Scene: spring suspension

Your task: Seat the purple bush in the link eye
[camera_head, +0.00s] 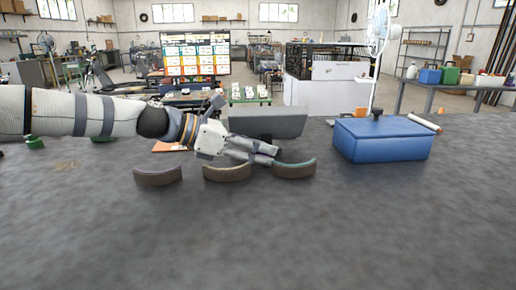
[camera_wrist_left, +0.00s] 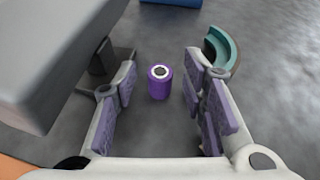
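The purple bush (camera_wrist_left: 159,82) stands upright on the grey tabletop in the left wrist view, a short cylinder with a light ring and dark hole on top. My left gripper (camera_wrist_left: 161,68) is open, with one purple-padded finger on each side of the bush and visible gaps to it. In the head view my left gripper (camera_head: 268,155) reaches in from the left, low over the table, and the bush cannot be made out there. I cannot identify the link eye in either view. My right gripper is not in view.
A long grey block (camera_head: 268,122) on a dark foot stands just behind my left gripper. Curved brown shoes (camera_head: 158,177), (camera_head: 227,173), (camera_head: 294,170) lie in front and beside it. A blue box (camera_head: 382,140) stands right. The front of the table is clear.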

